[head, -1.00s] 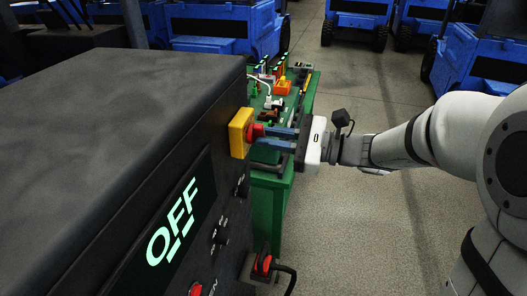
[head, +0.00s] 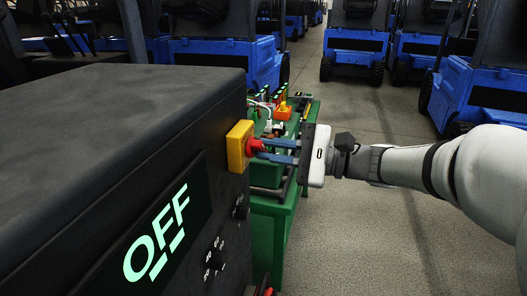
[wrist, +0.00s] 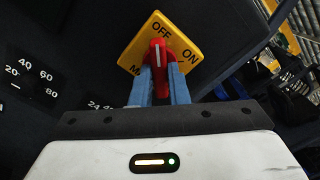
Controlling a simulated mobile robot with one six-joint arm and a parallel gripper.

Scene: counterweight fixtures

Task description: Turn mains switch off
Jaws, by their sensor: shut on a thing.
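The mains switch is a red rotary knob (head: 255,147) on a yellow plate (head: 237,147), fixed to the side of a black cabinet. In the wrist view the red knob (wrist: 158,54) sits on the yellow plate (wrist: 180,42), marked OFF and ON. The white line on the knob points up, close to the word OFF. My gripper (head: 266,151) has its blue fingers on either side of the knob, shut on it; the fingers (wrist: 164,84) also show in the wrist view. The cabinet's display (head: 157,232) reads OFF in green letters. The fingers partly hide the lower plate.
The black cabinet (head: 100,110) fills the left. A green table (head: 272,208) with small parts, including an orange one (head: 282,112), stands behind the switch. Blue vehicles (head: 354,50) stand at the back. The floor (head: 355,240) at right is clear.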

